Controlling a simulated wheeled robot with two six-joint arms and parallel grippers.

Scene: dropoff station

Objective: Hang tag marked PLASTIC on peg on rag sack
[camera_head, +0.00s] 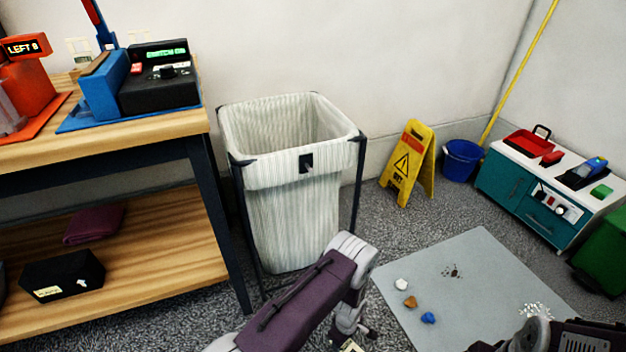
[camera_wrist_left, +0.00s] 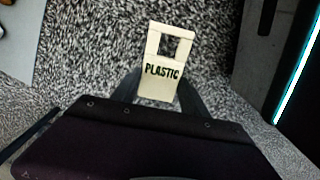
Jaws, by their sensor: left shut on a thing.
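The cream tag (camera_wrist_left: 162,72) is marked PLASTIC in dark letters and has a square hole at its far end. My left gripper (camera_wrist_left: 158,94) is shut on its near end, and the lettered part and hole stick out over the grey carpet. A pale bit of the tag (camera_head: 351,346) shows at the bottom edge of the head view. The rag sack (camera_head: 292,215) is a striped white bag on a dark frame, open at the top. A small black peg plate (camera_head: 306,163) is on its front cuff. My left gripper is in front of and below the sack, apart from it.
A wooden bench (camera_head: 160,128) stands left of the sack, with a black box (camera_head: 62,276) on its lower shelf. A yellow wet-floor sign (camera_head: 409,165) and blue bucket (camera_head: 462,162) stand to the right. A grey mat (camera_head: 470,275) holds small lumps.

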